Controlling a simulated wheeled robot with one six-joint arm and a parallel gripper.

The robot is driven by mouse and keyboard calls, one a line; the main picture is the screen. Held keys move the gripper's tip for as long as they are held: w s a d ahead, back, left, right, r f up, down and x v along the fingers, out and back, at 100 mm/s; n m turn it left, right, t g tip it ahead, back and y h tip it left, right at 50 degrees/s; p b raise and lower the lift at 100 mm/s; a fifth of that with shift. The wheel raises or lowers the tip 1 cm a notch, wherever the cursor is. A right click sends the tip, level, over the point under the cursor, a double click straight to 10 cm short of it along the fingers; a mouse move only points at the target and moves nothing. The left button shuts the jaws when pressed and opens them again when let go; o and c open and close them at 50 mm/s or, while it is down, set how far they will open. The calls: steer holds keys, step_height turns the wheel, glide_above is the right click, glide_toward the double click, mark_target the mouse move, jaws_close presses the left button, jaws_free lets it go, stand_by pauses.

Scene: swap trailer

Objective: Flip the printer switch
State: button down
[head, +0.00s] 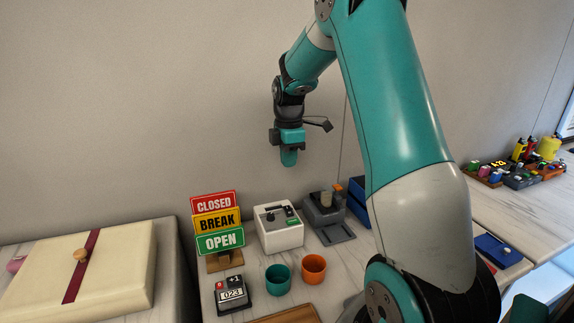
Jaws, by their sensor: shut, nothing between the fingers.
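A white box-shaped device (279,236) stands on the table, with a dark slot and small controls on its top. A dark grey device (324,210) with a flat front plate stands just right of it. I cannot tell for sure which is the printer, and no switch is clear at this size. My gripper (289,158) points down, shut and empty, in the air above and behind these devices, touching nothing.
CLOSED, BREAK and OPEN signs (217,222) stand left of the white device. A counter (232,294), a teal cup (278,279) and an orange cup (314,268) stand in front. A cream case (125,265) lies far left. My arm hides part of the right side.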

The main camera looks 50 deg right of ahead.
steer(key=shift+s+r, duration=0.15)
step_height(320, 180, up, 14)
steer(key=s+a+p, duration=0.1)
steer(key=p, duration=0.1)
steer(key=shift+s+f+p, duration=0.2)
steer(key=shift+s+p, duration=0.15)
stand_by(0.6)
